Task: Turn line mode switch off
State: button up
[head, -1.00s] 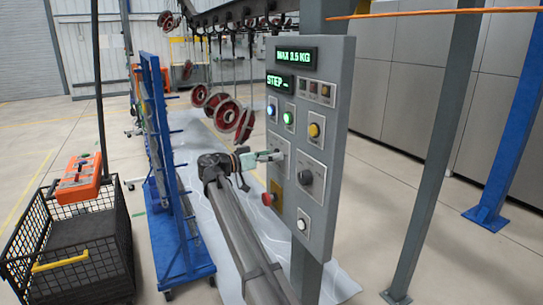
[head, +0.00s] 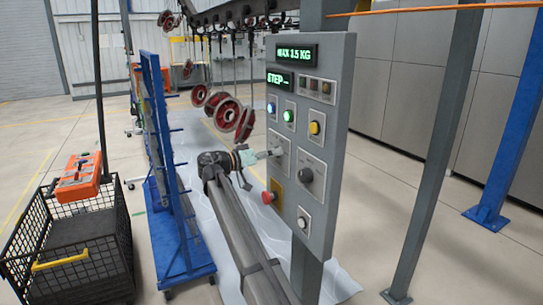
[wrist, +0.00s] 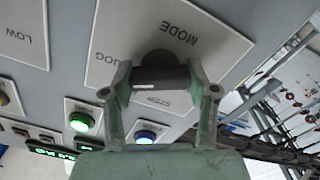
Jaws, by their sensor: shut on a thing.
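The line mode switch is a dark knob (wrist: 157,60) on a light plate (wrist: 215,38) marked MODE, JOG and STEP in the wrist view. In the head view its plate (head: 279,144) is on the left side of the grey control panel. My gripper (wrist: 160,82) is shut on the knob, with one finger on each side, and partly hides it. In the head view my gripper (head: 270,154) is at the switch. The knob's exact pointing direction is hidden by the fingers.
A second dark knob (head: 306,176) is right of the switch, and a red button (head: 267,198) is below. Lit blue (head: 271,109) and green (head: 289,116) buttons are above. A blue rack (head: 163,180) and black wire basket (head: 70,250) stand left.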

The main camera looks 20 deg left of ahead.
jog(key=n, duration=0.3)
jog(key=shift+n, duration=0.4)
jog(key=n, duration=0.3)
jog(key=shift+n+p, duration=0.3)
jog(key=n+p, duration=0.3)
jog(key=n, duration=0.3)
jog(key=shift+r, duration=0.1)
jog(key=n+p, duration=0.2)
jog(key=n, duration=0.2)
jog(key=n+p, duration=0.2)
jog(key=n, duration=0.1)
jog(key=shift+n+p, duration=0.3)
jog(key=shift+p, duration=0.05)
jog(key=n+p, duration=0.2)
jog(key=n, duration=0.1)
jog(key=shift+p, duration=0.35)
jog(key=shift+n+p, duration=1.05)
jog(key=shift+n, duration=0.65)
